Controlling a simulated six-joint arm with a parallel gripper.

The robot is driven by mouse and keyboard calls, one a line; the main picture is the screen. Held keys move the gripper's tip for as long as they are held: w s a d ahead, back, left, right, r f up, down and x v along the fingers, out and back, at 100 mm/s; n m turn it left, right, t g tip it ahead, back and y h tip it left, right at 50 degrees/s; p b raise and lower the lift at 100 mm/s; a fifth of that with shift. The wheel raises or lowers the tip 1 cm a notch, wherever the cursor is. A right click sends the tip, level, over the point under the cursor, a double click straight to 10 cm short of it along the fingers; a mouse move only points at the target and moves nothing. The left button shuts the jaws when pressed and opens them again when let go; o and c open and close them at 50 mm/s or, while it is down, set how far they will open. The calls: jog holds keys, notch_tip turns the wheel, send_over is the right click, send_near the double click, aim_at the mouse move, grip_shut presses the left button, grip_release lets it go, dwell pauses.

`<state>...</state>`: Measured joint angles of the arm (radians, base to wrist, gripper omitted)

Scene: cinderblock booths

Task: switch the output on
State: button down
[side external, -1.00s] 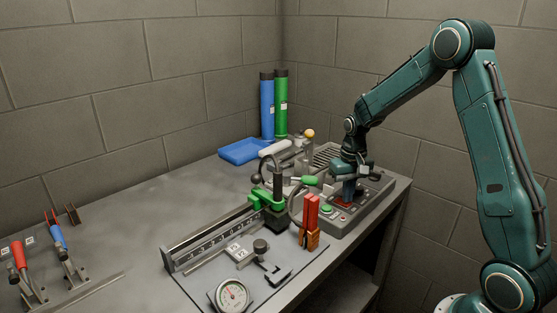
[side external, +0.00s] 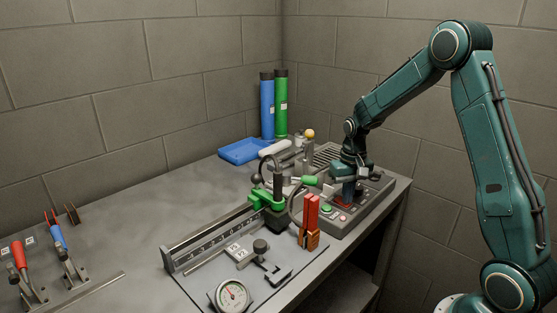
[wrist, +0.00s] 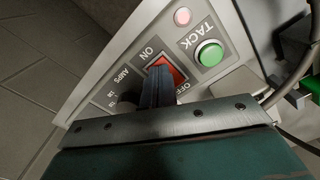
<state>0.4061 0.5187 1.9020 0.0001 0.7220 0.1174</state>
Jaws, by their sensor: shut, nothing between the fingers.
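The control panel of a grey machine (side external: 365,205) sits at the right end of the bench. In the wrist view its red rocker switch (wrist: 174,70) lies in a dark frame between the labels ON and OFF. My gripper (wrist: 158,72) is shut and empty, its dark fingertips over the rocker and hiding part of it. I cannot tell whether they touch it or which way it is tilted. In the side view my gripper (side external: 347,197) points down close above the panel.
A green button (wrist: 208,54) marked TACK is beside the switch, and a dark AMPS knob (wrist: 127,104) is on its other side. A green clamp fixture (side external: 266,200) and red-handled pliers (side external: 310,215) stand left of the machine. The bench's left middle is clear.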

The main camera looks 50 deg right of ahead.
jog(key=shift+r, duration=3.35)
jog(key=shift+a+r, duration=0.1)
jog(key=shift+r, duration=0.05)
jog(key=s+a+r+n+t, duration=0.3)
jog(key=s+a+r, duration=0.7)
jog(key=a+r, duration=0.1)
jog(key=s+a+n+t, duration=0.1)
jog(key=s+a, duration=0.2)
jog(key=s, duration=0.3)
jog(key=s+a+r+n+t, duration=0.1)
jog(key=s+a+n, duration=0.1)
jog(key=s, duration=0.4)
jog(key=shift+a+r+t, duration=0.3)
jog(key=shift+a, duration=0.2)
